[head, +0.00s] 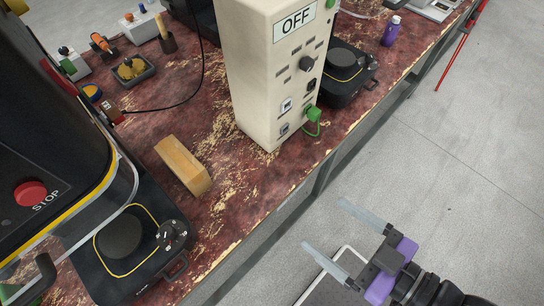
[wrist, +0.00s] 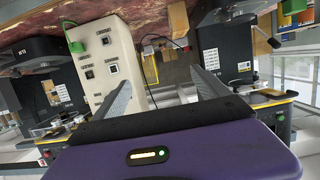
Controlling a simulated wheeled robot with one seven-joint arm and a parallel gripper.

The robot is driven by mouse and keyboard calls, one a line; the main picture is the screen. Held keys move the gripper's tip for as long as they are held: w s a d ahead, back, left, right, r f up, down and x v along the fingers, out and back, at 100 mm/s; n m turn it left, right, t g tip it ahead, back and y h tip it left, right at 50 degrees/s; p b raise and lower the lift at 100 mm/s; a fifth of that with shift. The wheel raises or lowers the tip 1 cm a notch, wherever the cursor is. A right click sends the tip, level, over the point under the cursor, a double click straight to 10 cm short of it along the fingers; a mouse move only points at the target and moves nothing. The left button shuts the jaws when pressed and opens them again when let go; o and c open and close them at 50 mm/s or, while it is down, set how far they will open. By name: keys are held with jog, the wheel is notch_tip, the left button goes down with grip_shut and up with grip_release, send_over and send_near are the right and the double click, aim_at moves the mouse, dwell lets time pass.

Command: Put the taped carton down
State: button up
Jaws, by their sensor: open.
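The carton (head: 184,165), a small tan box with a paler strip along its top, lies on the worn red bench (head: 222,178). It is between the black machine at the left and the cream cabinet, and nothing holds it. My gripper (head: 325,228) is open and empty, out over the floor in front of the bench and well apart from the carton. In the wrist view the two grey fingers (wrist: 164,92) are spread with nothing between them.
The cream cabinet marked OFF (head: 270,75) stands on the bench, with a green plug and hanging cable at its front. A black machine with a red STOP button (head: 30,194) fills the left. A purple bottle (head: 391,31) stands farther along.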

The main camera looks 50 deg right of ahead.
jog(key=n+y+b, duration=0.1)
jog(key=b, duration=0.2)
send_over(180, 159)
jog(key=s, duration=0.6)
jog(key=shift+t, duration=0.3)
jog(key=f, duration=0.6)
jog(key=shift+w+a, duration=0.15)
jog(key=shift+a, duration=0.25)
jog(key=shift+m+g+h, duration=0.3)
jog(key=shift+g+h, duration=0.1)
jog(key=shift+g, duration=0.4)
jog(key=f, duration=0.2)
jog(key=d+f, duration=0.1)
jog(key=f, duration=0.1)
jog(key=shift+s+f, duration=0.1)
jog(key=shift+s, duration=0.1)
jog(key=shift+s+d+f, duration=0.1)
jog(key=shift+d+f, duration=0.15)
jog(key=shift+f, duration=0.2)
jog(key=shift+a+p+x, duration=0.15)
jog(key=shift+p+x, duration=0.1)
jog(key=shift+x, duration=1.65)
jog(key=shift+a+p+x, duration=0.15)
jog(key=shift+p+x, duration=0.05)
jog(key=shift+x, duration=1.7)
